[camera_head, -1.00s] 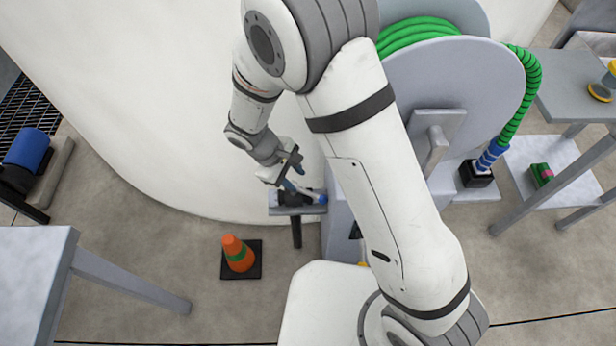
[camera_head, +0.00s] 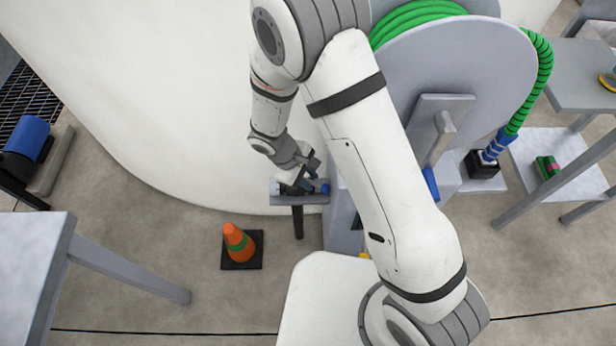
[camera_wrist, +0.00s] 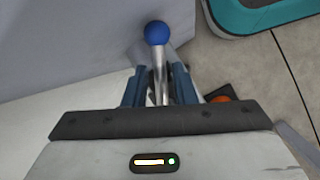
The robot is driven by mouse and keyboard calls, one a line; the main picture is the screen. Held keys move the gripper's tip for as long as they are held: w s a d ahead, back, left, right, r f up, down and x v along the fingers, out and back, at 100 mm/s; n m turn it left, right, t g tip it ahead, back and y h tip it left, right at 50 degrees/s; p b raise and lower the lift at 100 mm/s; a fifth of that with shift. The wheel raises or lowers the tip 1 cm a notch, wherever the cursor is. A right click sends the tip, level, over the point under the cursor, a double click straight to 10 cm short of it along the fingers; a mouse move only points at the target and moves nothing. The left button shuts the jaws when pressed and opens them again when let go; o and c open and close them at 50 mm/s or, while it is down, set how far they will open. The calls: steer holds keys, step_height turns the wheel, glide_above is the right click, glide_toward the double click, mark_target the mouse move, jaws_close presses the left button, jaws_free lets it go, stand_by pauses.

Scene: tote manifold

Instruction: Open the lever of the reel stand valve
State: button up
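The valve's lever is a metal rod with a blue ball knob (camera_wrist: 156,33). In the wrist view the rod (camera_wrist: 159,78) runs down between the two blue fingers of my gripper (camera_wrist: 160,70). Narrow gaps seem to show beside the rod, so the fingers look open around it. In the head view my gripper (camera_head: 304,178) is low over the small grey shelf (camera_head: 310,199) beside the reel stand, with the blue knob (camera_head: 325,188) just to its right. The valve body is mostly hidden by my gripper.
The grey reel (camera_head: 470,75) with green hose (camera_head: 537,90) stands right of my arm. A large white curved wall (camera_head: 150,110) rises behind my gripper. An orange cone (camera_head: 237,242) stands on the floor in front of the shelf. A table (camera_head: 35,265) is at left.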

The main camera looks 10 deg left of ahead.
jaws_close()
steer(key=shift+w+n, duration=0.1)
steer(key=shift+n, duration=0.2)
steer(key=n+b, duration=0.1)
steer(key=w+n+t+b, duration=0.1)
steer(key=n, duration=0.1)
steer(key=shift+d+f+t+y, duration=0.1)
steer(key=shift+t+y, duration=0.2)
steer(key=shift+w+n+t+y+b, duration=0.3)
steer(key=shift+w+n+t+b, duration=0.25)
steer(key=shift+n, duration=0.45)
steer(key=shift+o, duration=1.4)
jaws_free()
steer(key=shift+r, duration=0.25)
